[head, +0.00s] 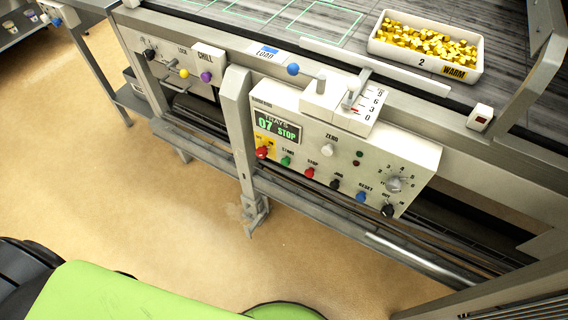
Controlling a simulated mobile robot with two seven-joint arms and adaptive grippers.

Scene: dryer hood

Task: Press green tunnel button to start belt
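A white control panel (345,150) hangs on the front of the belt machine. Its green button (286,161) sits in the lower row, right of a red knob on a yellow plate (263,151) and left of a red button (309,173). The label above the green button appears to read START. The display (277,127) shows TRAYS, 07 and STOP in green. Nothing touches or covers the green button. Neither of my grippers shows in the head view.
Black (335,184), blue (361,196) and black (388,210) controls continue the row, with a dial (394,184) above. A lever (354,92) stands above the panel. A WARM tray (466,72) of golden pieces sits on the belt. The floor before the panel is clear.

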